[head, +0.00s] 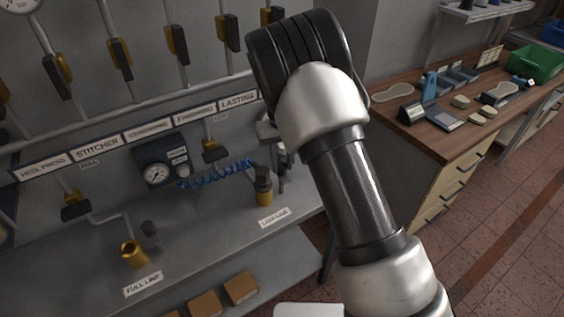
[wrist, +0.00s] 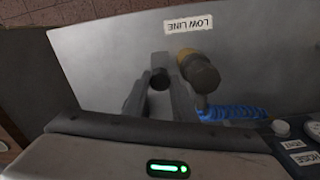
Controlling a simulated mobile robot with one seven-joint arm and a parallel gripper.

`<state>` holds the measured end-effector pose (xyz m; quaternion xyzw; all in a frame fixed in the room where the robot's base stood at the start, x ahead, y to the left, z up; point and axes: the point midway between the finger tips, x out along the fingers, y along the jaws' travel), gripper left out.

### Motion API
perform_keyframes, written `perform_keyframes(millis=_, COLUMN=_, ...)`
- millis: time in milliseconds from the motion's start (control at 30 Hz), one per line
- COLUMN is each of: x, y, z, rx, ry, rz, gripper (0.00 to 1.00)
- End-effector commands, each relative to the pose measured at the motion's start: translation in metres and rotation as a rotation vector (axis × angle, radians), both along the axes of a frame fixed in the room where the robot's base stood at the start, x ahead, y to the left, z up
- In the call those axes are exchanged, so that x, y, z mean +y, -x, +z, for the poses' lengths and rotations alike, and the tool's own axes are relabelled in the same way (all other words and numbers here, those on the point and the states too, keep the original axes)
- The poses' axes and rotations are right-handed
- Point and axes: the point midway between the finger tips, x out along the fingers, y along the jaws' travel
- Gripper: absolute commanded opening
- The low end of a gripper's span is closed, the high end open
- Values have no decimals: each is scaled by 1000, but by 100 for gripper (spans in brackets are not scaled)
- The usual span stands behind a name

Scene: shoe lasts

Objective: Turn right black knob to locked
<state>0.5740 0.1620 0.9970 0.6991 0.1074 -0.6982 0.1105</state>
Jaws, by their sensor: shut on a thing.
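The right black knob (wrist: 160,79) shows in the wrist view as a small dark round top between my finger pads, beside the low-line fitting. My gripper (wrist: 160,72) is shut on it. In the head view my gripper (head: 281,180) reaches down just right of the low-line brass fitting (head: 264,196), which has a dark connector plugged into its top; it also shows in the wrist view (wrist: 199,72). The fingers hide the knob in the head view. I cannot read the knob's turn position or a locked mark. A similar dark knob (head: 150,232) stands beside the full-line brass fitting (head: 133,254).
A blue coiled hose (head: 216,174) runs close to the low-line fitting from a gauge box (head: 162,167). Black-and-yellow levers (head: 119,58) hang on the wall. Cardboard boxes (head: 241,288) lie on the shelf below. A wooden workbench (head: 440,140) stands to the right.

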Motion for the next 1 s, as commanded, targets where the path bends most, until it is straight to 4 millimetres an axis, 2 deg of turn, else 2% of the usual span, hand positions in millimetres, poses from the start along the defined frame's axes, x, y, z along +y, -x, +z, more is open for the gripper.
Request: perform_keyframes(millis=1000, x=2, y=0, z=1, rx=1, ry=1, rz=-941, gripper=2)
